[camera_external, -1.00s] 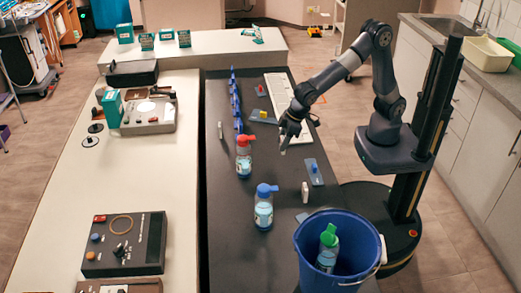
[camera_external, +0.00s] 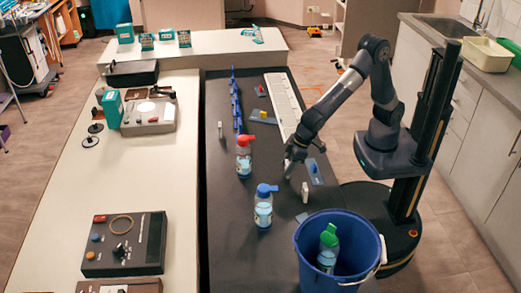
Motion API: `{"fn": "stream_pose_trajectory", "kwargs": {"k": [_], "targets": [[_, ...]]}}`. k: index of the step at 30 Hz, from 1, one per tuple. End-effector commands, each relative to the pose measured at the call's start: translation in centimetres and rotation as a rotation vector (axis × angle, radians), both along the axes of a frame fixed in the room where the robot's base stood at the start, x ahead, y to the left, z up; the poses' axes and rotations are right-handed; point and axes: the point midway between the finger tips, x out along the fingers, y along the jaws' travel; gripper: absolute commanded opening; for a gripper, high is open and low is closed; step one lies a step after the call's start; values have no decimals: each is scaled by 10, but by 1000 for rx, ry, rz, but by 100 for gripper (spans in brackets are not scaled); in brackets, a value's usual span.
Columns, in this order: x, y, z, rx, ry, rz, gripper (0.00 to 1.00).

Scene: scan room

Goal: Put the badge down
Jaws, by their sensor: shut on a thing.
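My gripper (camera_external: 290,168) points down over the dark counter (camera_external: 230,205), right of the red-capped bottle (camera_external: 243,160). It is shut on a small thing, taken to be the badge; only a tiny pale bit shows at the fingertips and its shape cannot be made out. I cannot tell whether it touches the counter. A flat blue-grey plate with a blue knob (camera_external: 313,170) lies just right of the gripper. A small white upright piece (camera_external: 305,192) stands to the gripper's lower right.
A blue-capped bottle (camera_external: 264,207) stands nearer the front. A blue bucket (camera_external: 307,252) with a green-capped bottle (camera_external: 328,248) is at the front right. A row of blue pieces (camera_external: 236,105) and a long white tray (camera_external: 281,100) lie behind. The front left of the dark counter is clear.

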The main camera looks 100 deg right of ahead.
Motion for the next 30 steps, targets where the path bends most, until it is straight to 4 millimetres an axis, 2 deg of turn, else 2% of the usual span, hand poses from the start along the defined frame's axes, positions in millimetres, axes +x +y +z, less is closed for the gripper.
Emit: {"fn": "stream_pose_trajectory", "kwargs": {"k": [2, 12, 13, 20, 30], "targets": [[-1, 0, -9, -1, 2, 1, 19], [0, 0, -13, 1, 0, 0, 19], [0, 0, -13, 1, 0, 0, 42], [0, 0, -12, 1, 0, 0, 61], [0, 0, -8, 1, 0, 0, 63]]}}
